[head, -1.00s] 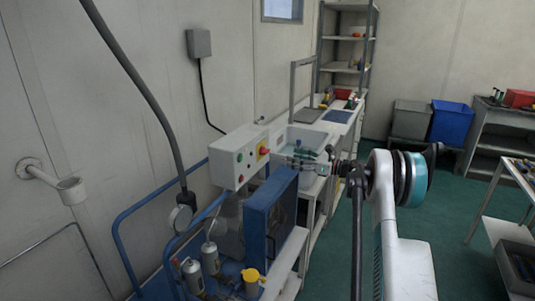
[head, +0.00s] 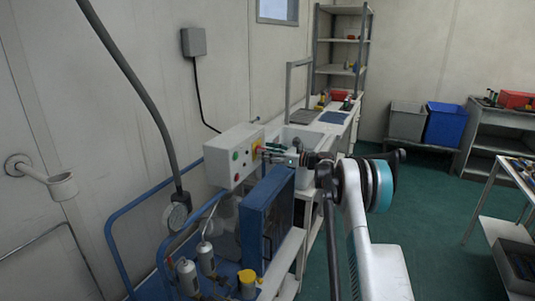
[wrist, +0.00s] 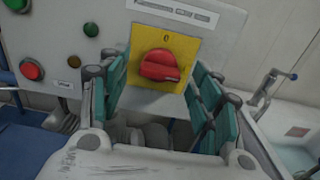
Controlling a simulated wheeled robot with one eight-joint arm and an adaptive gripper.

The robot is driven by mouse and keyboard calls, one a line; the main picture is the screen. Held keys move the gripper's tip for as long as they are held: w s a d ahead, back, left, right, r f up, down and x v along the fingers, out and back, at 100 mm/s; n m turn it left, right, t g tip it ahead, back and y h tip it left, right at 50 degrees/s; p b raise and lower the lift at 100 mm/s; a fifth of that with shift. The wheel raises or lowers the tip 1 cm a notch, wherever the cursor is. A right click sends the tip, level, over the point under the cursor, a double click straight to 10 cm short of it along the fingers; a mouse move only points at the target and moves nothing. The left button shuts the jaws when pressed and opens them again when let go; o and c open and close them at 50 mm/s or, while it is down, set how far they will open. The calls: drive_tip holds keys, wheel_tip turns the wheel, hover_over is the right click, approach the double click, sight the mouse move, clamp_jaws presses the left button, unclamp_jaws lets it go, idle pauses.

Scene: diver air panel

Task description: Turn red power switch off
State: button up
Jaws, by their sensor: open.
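The red power switch (wrist: 159,65) is a rotary knob on a yellow square plate (wrist: 178,44) on the front of a light grey control box (head: 231,154). In the head view the yellow plate shows at the box's right side, with the knob (head: 257,152) partly hidden by my gripper. My gripper (wrist: 157,95) is open, with teal finger pads on both sides below and beside the knob in the wrist view. Nothing is between the pads except the knob ahead of them; I cannot tell whether they touch it. In the head view my gripper (head: 274,153) is right at the switch.
Green (wrist: 91,29) and red (wrist: 32,69) buttons sit left of the switch. A blue-framed compressor unit (head: 265,225) stands below the box. Green floor is open further right.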

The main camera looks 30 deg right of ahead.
drive_tip(key=c, duration=1.1)
drive_tip(key=shift+o, duration=0.2)
drive_tip(key=shift+n, duration=0.3)
drive_tip(key=shift+n+p, duration=0.85)
drive_tip(key=shift+n, duration=7.75)
